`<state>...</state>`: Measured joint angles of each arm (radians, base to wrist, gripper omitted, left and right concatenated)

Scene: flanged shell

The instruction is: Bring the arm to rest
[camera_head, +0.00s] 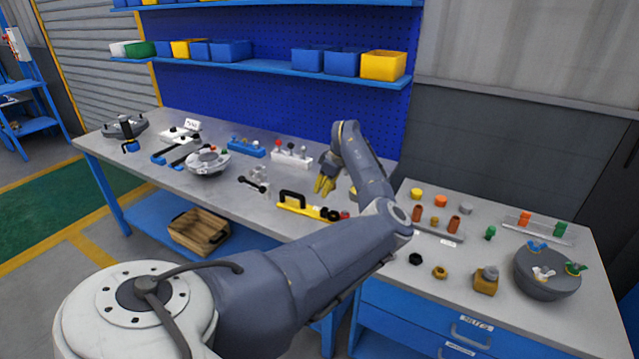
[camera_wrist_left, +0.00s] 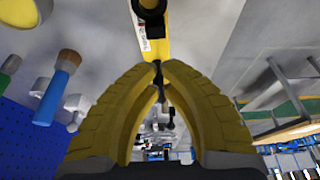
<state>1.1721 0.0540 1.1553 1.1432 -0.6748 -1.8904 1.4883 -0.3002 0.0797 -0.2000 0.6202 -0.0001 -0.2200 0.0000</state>
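My left gripper (camera_head: 325,185) has yellow fingers and hangs above the grey bench, above and behind a yellow tool with a black handle (camera_head: 308,208). In the left wrist view the fingers (camera_wrist_left: 159,66) meet at their tips, and I see nothing held between them. The yellow tool also shows in the left wrist view (camera_wrist_left: 152,45), beyond the fingertips. The left arm reaches across the front of the picture. A round grey flanged shell (camera_head: 208,162) sits on the bench to the left of the gripper. My right gripper is not in view.
A side table at right carries a dark round shell (camera_head: 545,278) with coloured wing nuts, a brass block (camera_head: 486,281) and several small parts. A blue rack (camera_head: 246,147) and a white rack (camera_head: 291,155) stand behind the gripper. A wooden crate (camera_head: 199,232) sits below.

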